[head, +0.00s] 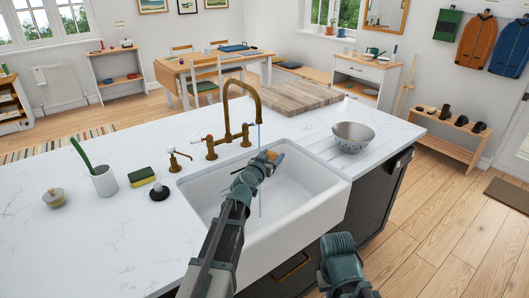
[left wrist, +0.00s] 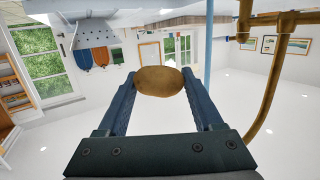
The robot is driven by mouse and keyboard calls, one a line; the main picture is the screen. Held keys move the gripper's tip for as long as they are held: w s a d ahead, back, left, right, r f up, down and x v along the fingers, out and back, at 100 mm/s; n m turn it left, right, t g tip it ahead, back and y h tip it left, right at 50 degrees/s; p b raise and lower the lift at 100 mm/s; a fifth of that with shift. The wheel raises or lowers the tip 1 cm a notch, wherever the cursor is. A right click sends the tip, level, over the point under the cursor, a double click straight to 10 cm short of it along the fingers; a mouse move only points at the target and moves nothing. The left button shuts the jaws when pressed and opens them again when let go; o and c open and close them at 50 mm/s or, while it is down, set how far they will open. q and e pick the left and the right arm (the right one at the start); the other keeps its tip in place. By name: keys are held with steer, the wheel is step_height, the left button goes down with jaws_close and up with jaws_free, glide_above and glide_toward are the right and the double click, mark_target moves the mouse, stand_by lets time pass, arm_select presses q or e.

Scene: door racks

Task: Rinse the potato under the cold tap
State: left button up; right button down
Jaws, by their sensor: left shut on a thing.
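My left gripper (head: 268,158) is shut on the brown potato (left wrist: 160,81), held between its two fingers above the white sink (head: 322,190). The potato (head: 272,154) is partly hidden by the gripper in the head view. The brass tap (head: 229,108) arches over the sink, with a handle on each side of its base. A thin blue water stream (head: 260,202) falls from the spout past my left gripper. In the left wrist view the stream (left wrist: 209,45) runs just right of the potato; I cannot tell if they touch. My right gripper (head: 339,246) is low, in front of the counter; its fingers are unclear.
A metal colander (head: 352,136) stands on the drainer right of the sink, near a wooden board (head: 290,95).

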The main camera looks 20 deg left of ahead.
arm_select(q)
steer(key=shift+s+d, duration=1.2)
steer(key=shift+s, duration=0.3)
stand_by(0.4)
steer(key=s+d+r+p, duration=0.3)
steer(key=r+p, duration=0.1)
steer(key=shift+s, duration=0.4)
steer(key=shift+d, duration=0.1)
stand_by(0.4)
